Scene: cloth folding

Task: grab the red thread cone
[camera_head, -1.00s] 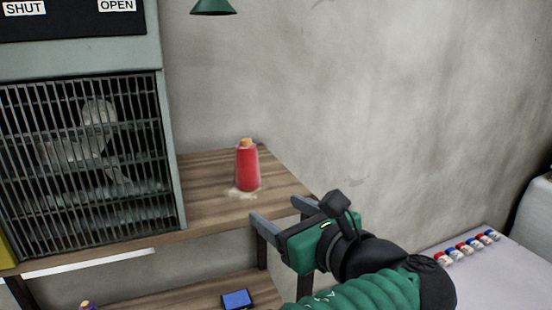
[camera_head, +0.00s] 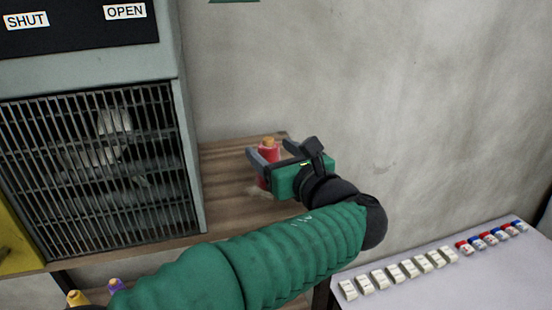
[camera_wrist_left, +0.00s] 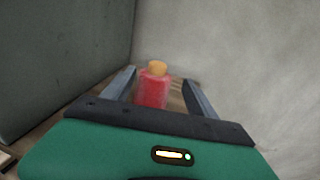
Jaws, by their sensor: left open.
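The red thread cone (camera_head: 268,150) with a tan top stands upright on the wooden shelf (camera_head: 226,172). My left gripper (camera_head: 268,153) is open at the cone, its two fingers on either side of it in the head view. In the left wrist view the cone (camera_wrist_left: 153,88) shows between the open fingers (camera_wrist_left: 160,85), its lower part hidden behind the gripper body. I cannot tell whether either finger touches it. My right gripper is not in view.
A grey cabinet with a barred front (camera_head: 95,165) stands just left of the cone. A wall (camera_head: 400,100) is behind and to the right. A pale table (camera_head: 440,285) with rows of small blocks is at the lower right. Purple and yellow cone tops (camera_head: 116,286) show at the lower left.

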